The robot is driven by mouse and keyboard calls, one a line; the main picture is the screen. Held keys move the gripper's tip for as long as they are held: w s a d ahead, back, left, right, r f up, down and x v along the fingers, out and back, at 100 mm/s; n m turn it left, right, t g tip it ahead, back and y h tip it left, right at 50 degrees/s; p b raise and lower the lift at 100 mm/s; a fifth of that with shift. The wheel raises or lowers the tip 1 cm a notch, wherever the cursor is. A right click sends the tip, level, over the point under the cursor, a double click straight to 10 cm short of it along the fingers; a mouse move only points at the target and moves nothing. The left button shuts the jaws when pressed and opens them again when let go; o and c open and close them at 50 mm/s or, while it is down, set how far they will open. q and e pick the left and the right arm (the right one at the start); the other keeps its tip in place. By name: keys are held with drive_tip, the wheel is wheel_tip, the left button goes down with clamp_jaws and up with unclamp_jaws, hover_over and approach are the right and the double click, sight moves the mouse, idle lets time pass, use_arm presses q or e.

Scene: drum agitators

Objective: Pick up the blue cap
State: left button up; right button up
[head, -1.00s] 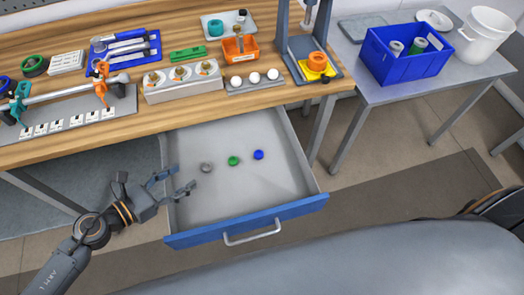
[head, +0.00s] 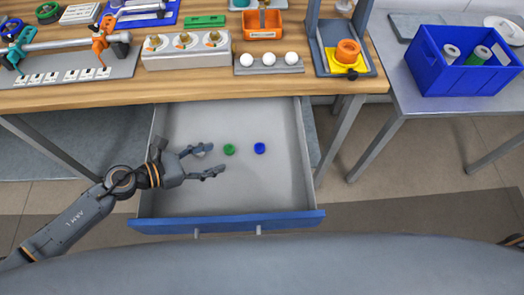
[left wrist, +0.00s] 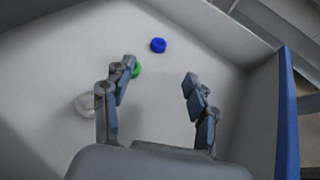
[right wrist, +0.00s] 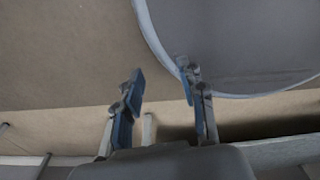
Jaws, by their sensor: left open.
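The blue cap (head: 260,148) lies on the floor of the open drawer, right of the green cap (head: 229,149). In the left wrist view the blue cap (left wrist: 158,45) is ahead of the fingertips, and the green cap (left wrist: 137,70) is partly hidden by the left finger. My left gripper (head: 214,161) is open and empty over the drawer, left of the blue cap and apart from it. A grey cap (left wrist: 86,104) is beside the left finger. My right gripper (right wrist: 161,82) is open and empty, away from the drawer.
The drawer (head: 285,190) has raised walls and a blue front (head: 226,222). The wooden workbench (head: 200,88) above it holds tools, a block with dials (head: 186,50) and white balls. A blue crate (head: 465,70) stands on the side table. The drawer's right half is clear.

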use_arm(q)
drive_tip(key=shift+f+b, duration=0.4)
drive_tip(key=shift+f, duration=0.35)
drive_tip(key=shift+w+d+f, duration=0.1)
drive_tip(key=shift+w+d, duration=0.05)
drive_tip(key=shift+d, duration=0.05)
drive_tip(key=p, duration=0.2)
approach(258, 148)
drive_tip(key=shift+x, duration=1.2)
drive_tip(key=x, duration=0.5)
drive_tip(key=shift+w+d+p, duration=0.15)
drive_tip(key=shift+w+p, duration=0.05)
drive_tip(key=shift+p, duration=0.2)
drive_tip(key=shift+w+d+f, duration=0.15)
drive_tip(key=shift+d+f, duration=0.05)
drive_tip(key=shift+d, duration=0.15)
use_arm(e)
drive_tip(key=shift+w+d+r, duration=0.1)
drive_tip(key=shift+d+r, duration=0.55)
drive_tip(key=shift+d, duration=0.1)
use_arm(q)
drive_tip(key=c, duration=0.9)
use_arm(e)
drive_tip(key=shift+a, duration=0.2)
